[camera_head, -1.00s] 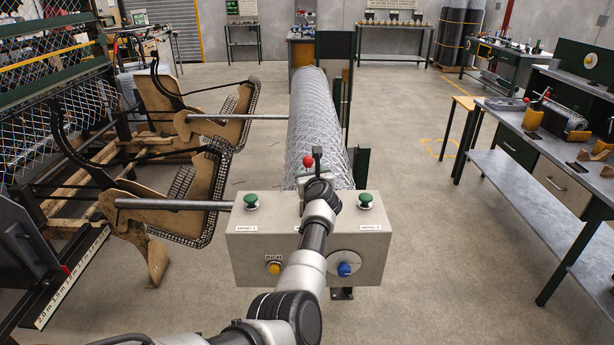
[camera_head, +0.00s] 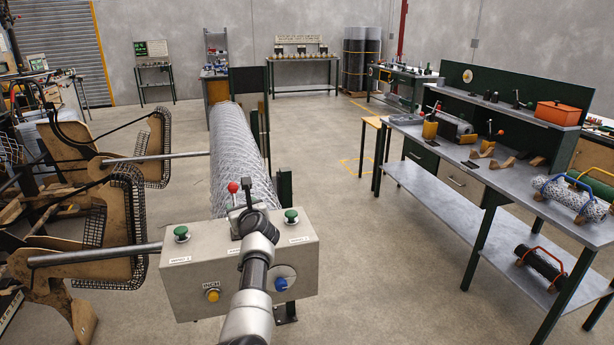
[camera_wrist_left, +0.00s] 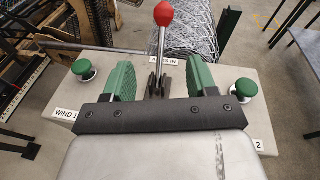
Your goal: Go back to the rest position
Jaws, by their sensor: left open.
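My left gripper (camera_head: 244,193) is above the grey control box (camera_head: 190,290), at the lever with the red knob (camera_head: 233,187). In the left wrist view, its two green fingers (camera_wrist_left: 160,78) are apart. The red-knobbed lever (camera_wrist_left: 163,15) stands upright between them, with a gap visible on both sides. In the head view my own wrist partly hides the box top and the lever's base. My right gripper is not in view.
A roll of wire mesh (camera_head: 238,150) lies behind the box. Metal rods and wooden guards (camera_head: 100,215) stand at the left. A long workbench (camera_head: 470,150) with tools and mesh rolls is at the right. The floor between box and bench (camera_head: 365,240) is clear.

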